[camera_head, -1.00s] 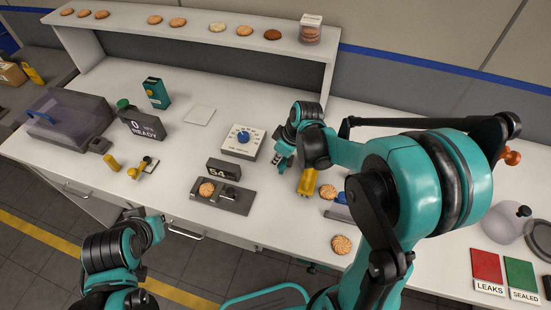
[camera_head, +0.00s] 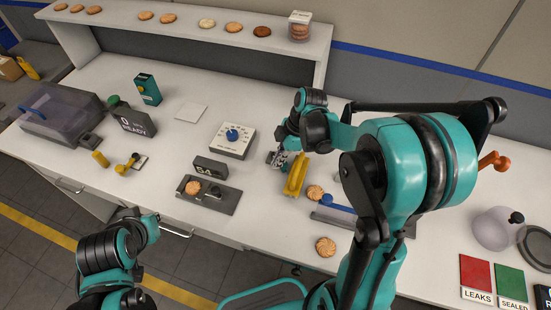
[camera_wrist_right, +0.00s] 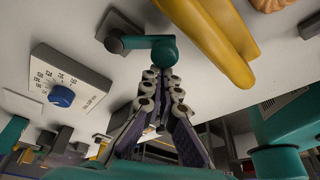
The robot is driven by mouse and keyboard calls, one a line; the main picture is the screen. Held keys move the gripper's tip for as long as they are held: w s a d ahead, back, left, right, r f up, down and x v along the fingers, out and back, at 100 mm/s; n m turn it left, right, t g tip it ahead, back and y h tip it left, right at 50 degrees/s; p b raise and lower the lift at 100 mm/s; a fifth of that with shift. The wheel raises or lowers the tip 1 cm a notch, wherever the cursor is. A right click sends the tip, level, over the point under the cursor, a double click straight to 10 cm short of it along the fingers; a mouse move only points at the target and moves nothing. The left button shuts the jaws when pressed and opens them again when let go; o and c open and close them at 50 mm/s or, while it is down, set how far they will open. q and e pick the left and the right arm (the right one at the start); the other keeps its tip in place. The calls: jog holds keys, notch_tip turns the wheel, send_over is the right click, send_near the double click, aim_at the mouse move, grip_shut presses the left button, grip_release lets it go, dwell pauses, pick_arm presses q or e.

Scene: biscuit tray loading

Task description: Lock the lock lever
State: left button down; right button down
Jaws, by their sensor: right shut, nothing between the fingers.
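A teal lever (camera_wrist_right: 150,42) with a rounded teal end rises from a dark square base (camera_wrist_right: 117,40) on the white worktop, in the right wrist view. It carries no label that I can read. My right gripper (camera_wrist_right: 160,78) is shut with nothing between its fingers, and its tips are right at the lever's rounded end; I cannot tell if they touch it. In the head view my right gripper (camera_head: 283,156) is low over the worktop, left of a yellow trough (camera_head: 296,175), and the lever is mostly hidden there.
A white dial box (camera_head: 232,140) with a blue knob stands left of the right gripper. In front are a dark scale plate (camera_head: 222,203) with a biscuit (camera_head: 193,188) and loose biscuits (camera_head: 325,247). A yellow-handled lever (camera_head: 127,163) sits farther left. Bare worktop lies around the white square (camera_head: 190,112).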

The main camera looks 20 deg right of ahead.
jog(key=shift+d+n, duration=0.5)
jog(key=shift+n, duration=0.3)
jog(key=shift+d, duration=0.55)
jog(key=shift+w+d, duration=0.2)
jog(key=shift+d, duration=0.5)
jog(key=shift+w+d, duration=0.1)
